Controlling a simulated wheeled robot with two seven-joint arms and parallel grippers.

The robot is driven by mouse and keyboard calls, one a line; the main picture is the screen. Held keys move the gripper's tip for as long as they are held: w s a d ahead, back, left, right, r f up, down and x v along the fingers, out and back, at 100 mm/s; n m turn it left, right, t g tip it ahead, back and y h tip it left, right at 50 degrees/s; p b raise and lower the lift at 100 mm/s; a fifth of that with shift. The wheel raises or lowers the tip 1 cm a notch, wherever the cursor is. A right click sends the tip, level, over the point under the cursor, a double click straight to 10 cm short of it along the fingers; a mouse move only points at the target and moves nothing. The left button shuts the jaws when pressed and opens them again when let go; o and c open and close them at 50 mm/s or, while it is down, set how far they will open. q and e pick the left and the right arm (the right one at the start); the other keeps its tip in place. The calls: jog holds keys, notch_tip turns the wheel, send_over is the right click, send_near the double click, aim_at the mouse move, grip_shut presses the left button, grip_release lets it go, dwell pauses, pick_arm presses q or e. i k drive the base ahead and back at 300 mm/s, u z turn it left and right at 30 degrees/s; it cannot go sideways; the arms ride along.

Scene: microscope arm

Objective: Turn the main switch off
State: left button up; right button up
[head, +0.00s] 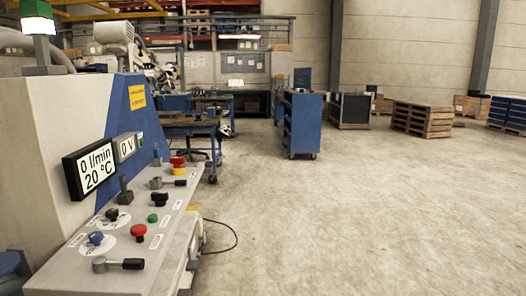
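A grey control panel (176,212) juts from the machine at the left of the head view. At its far end sits a red knob on a yellow base (178,162), which looks like a main switch; its label is too small to read. A black-handled lever (120,264) lies at the near end. Between them are a blue knob (96,238), a black knob (112,214), a red button (138,231) and a green button (153,218). One display (90,167) reads 0 l/min and 20 °C, another (126,147) 0 V. Neither gripper is in view.
The machine housing (55,150) rises behind the panel. A black cable (228,232) lies on the floor beside it. A blue cabinet (304,125) on castors stands mid-room, and wooden pallets (423,119) lie farther right. The concrete floor at right is clear.

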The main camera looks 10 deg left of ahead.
aim_at(179, 162)
jog(key=z, duration=0.55)
jog(key=i, duration=1.35)
jog(key=u, duration=0.85)
jog(key=i, duration=0.9)
jog(key=u, duration=1.05)
